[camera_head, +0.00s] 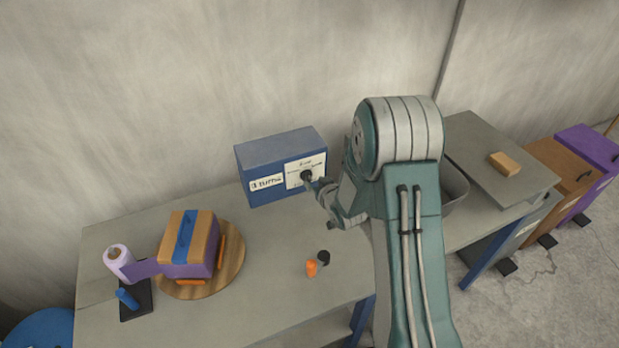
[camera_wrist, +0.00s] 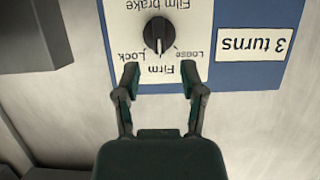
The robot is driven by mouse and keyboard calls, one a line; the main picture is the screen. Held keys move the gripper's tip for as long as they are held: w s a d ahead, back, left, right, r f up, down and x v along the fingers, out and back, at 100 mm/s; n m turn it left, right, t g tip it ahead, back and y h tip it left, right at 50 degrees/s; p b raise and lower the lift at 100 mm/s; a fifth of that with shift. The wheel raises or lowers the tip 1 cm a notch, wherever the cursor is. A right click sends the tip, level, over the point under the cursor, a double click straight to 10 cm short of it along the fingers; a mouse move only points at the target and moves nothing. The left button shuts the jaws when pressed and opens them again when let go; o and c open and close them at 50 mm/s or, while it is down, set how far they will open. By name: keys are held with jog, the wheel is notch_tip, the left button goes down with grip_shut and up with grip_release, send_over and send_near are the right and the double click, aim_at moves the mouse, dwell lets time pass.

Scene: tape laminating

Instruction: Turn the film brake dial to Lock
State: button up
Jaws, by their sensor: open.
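The film brake dial (camera_wrist: 158,35) is a black knob on a white panel (camera_wrist: 188,12), seen upside down in the wrist view. Its white pointer line points down in the picture, toward the "Firm" label. "Lock" stands to the left of Firm and "Loose" to the right. In the head view the dial (camera_head: 307,175) is on the front of a blue box (camera_head: 280,150). My gripper (camera_wrist: 160,76) is open and empty. Its fingertips appear on either side of the Firm label, below the dial in the picture. I see no contact with the knob.
A "3 turns" label (camera_wrist: 254,43) is beside the panel. On the grey table (camera_head: 270,270), a wrapped box (camera_head: 188,240) sits on a round wooden board, with a purple film roll (camera_head: 118,258) at left. Small orange (camera_head: 311,268) and black (camera_head: 324,257) objects stand near the front.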

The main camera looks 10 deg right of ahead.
aim_at(309, 177)
jog(key=shift+x, duration=2.35)
grip_shut()
